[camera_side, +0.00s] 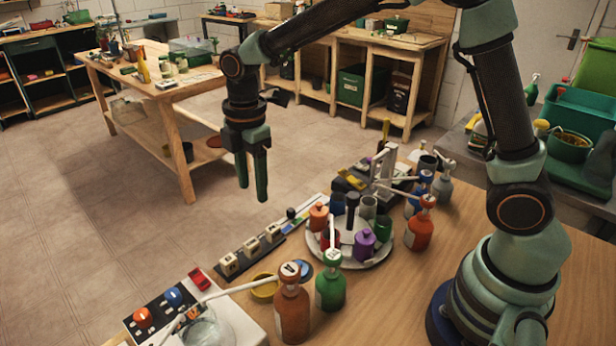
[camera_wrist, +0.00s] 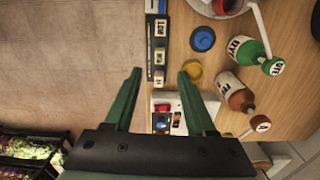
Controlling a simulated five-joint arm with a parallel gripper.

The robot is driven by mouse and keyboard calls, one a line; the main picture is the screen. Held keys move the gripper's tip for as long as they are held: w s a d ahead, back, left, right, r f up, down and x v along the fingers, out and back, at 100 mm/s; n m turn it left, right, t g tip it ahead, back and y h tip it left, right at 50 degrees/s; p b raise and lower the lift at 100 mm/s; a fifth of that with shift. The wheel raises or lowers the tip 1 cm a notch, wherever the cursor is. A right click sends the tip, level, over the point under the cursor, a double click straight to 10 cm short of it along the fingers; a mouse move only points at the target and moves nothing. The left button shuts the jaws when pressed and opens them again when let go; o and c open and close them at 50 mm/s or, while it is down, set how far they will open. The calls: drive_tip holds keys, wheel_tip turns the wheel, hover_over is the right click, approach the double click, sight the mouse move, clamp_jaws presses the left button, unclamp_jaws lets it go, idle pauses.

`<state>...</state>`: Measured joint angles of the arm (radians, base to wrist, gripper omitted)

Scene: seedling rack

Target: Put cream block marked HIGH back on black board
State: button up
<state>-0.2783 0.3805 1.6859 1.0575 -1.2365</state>
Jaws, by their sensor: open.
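A long, narrow black board (camera_side: 238,256) lies along the table's left edge and also shows in the wrist view (camera_wrist: 149,48). Three small cream blocks stand along it in the side view: a near one (camera_side: 229,263), a middle one (camera_side: 251,248) and a far one (camera_side: 272,232).
Beside the board are a yellow dish (camera_side: 264,287), a blue lid (camera_side: 303,268), a green bottle (camera_side: 331,282) and an orange-brown bottle (camera_side: 291,305). A round tray (camera_side: 352,262) holds several coloured pots. A panel with knobs (camera_side: 158,311) stands at the near end. Open floor lies left.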

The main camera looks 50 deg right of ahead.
drive_tip(key=s+d+r+m+t, duration=0.5)
drive_tip(key=s+d+r+m, duration=0.4)
drive_tip(key=m, duration=0.8)
drive_tip(key=s+d, duration=0.3)
drive_tip(key=s, duration=0.1)
drive_tip(key=shift+s, duration=0.35)
